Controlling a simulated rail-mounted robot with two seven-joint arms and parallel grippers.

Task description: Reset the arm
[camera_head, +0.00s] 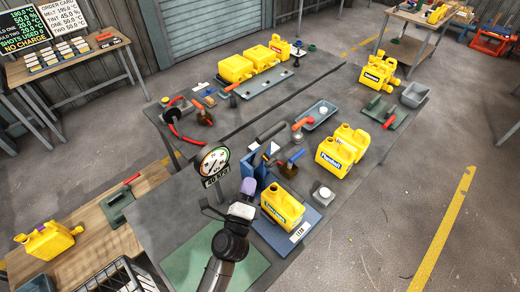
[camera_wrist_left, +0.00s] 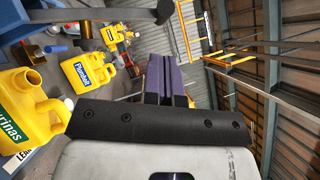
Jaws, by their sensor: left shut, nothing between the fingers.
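My left gripper (camera_head: 249,186) is over the near part of the grey table, its dark wrist coming up from the bottom. Its purple fingers are shut with nothing between them; they also show in the left wrist view (camera_wrist_left: 166,76). A labelled yellow jerry can (camera_head: 282,206) stands upright on a blue plate (camera_head: 310,222) just right of the gripper, apart from it. That can is partly cut off at the left of the wrist view (camera_wrist_left: 28,112). My right gripper does not show in either view.
A dial gauge (camera_head: 213,163) stands close left of the gripper. Yellow cans (camera_head: 333,158) stand farther right, and others (camera_head: 236,68) line the back table. A wooden bench (camera_head: 92,250) with another can (camera_head: 47,240) is at left. The green mat (camera_head: 190,265) looks clear.

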